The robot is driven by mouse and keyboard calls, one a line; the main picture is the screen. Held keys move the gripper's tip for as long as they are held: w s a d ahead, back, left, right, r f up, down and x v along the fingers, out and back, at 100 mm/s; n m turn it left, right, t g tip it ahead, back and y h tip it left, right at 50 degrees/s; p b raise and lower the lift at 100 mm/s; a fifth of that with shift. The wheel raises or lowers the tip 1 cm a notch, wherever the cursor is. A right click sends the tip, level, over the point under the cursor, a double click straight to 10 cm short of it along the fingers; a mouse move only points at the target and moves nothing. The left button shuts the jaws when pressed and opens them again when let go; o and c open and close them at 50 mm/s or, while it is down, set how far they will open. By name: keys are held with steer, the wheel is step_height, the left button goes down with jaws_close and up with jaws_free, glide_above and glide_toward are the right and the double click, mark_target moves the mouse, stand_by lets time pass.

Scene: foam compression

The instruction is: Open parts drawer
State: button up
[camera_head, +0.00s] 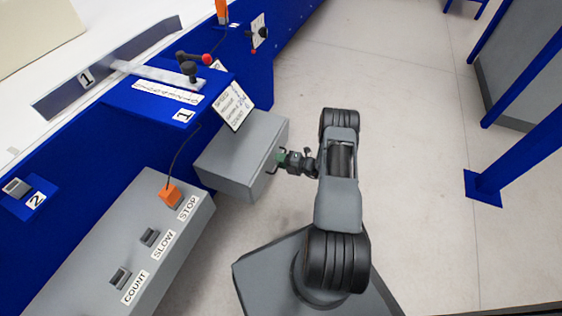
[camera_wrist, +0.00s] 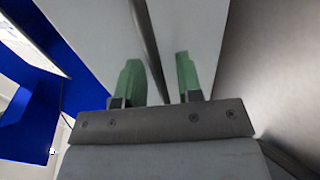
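The parts drawer is in a grey box (camera_head: 228,170) that juts out from the blue bench in the head view. Its front face is on the right, with a thin dark bar handle (camera_head: 271,170). My gripper (camera_head: 281,160) is at this handle. In the wrist view, my gripper (camera_wrist: 157,82) has its two green fingers apart. The dark handle bar (camera_wrist: 146,35) runs between them, with a gap to the right finger. The fingers look open around the bar, not clamped. No opening of the drawer shows; the inside is hidden.
A grey control box (camera_head: 125,260) with STOP, SLOW and COUNT switches stands lower left. A tilted card (camera_head: 233,106) rests above the drawer box. A blue post (camera_head: 485,186) stands at the right. The floor (camera_head: 400,130) between is clear.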

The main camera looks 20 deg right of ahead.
steer(key=shift+c, duration=0.4)
jaws_close()
